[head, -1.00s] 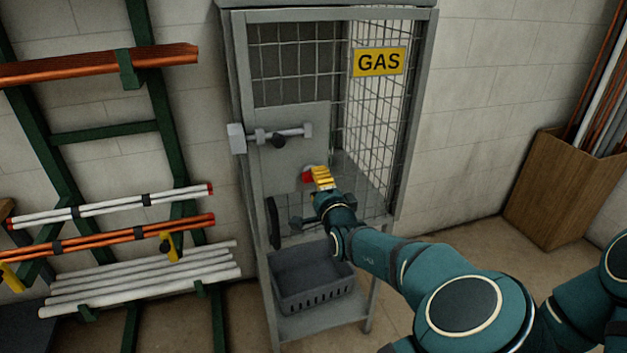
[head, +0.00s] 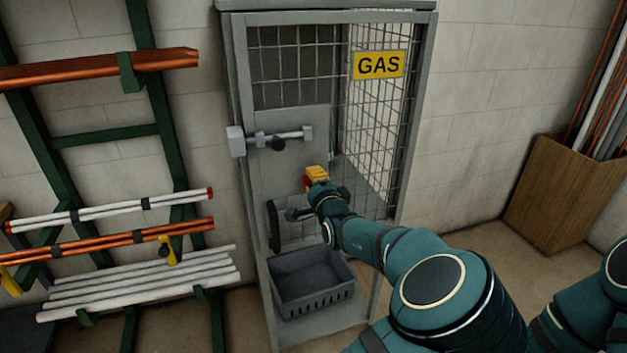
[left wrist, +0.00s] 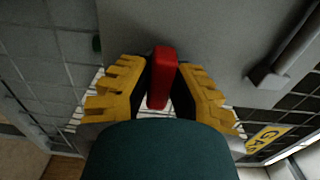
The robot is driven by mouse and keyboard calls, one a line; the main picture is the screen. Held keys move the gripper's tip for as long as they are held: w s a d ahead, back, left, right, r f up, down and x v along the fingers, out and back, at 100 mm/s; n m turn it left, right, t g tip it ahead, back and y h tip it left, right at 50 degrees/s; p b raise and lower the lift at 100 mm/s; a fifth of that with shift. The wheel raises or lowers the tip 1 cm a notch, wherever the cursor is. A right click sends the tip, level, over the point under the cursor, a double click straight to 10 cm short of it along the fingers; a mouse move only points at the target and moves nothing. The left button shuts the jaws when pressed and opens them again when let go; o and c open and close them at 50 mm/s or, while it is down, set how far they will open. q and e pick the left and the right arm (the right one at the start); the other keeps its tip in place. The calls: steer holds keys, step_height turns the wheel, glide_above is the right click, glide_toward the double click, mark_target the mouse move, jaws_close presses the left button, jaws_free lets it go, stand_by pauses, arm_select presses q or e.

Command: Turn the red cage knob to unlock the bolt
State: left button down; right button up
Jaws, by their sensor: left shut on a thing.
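The red cage knob (head: 306,182) sits on the grey plate of the cage door (head: 300,155), mostly hidden by my gripper in the head view. In the left wrist view the red knob (left wrist: 162,75) stands between the yellow fingers. My left gripper (head: 316,175) is shut on it; its fingers also show in the left wrist view (left wrist: 161,88). The bolt (head: 285,136), a grey bar with a dark round grip, lies across the door above the knob. Its left end is at a light block on the frame. My right gripper is out of view.
The gas cage (head: 232,90) has mesh sides and a GAS sign (head: 379,65). A pipe rack (head: 105,133) stands left, a wooden bin (head: 556,195) right. Some floor is clear between cage and bin.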

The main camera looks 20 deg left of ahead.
arm_select(q)
steer(key=shift+r+n, duration=0.1)
steer(key=shift+n, duration=0.3)
steer(key=shift+n+p, duration=0.4)
steer(key=shift+n, duration=0.3)
steer(key=n, duration=0.2)
steer(key=shift+n, duration=0.3)
steer(key=n, duration=0.4)
steer(key=shift+n, duration=0.3)
steer(key=n, duration=0.4)
steer(key=shift+b, duration=0.4)
steer(key=shift+n+b, duration=0.85)
steer(key=shift+n, duration=1.35)
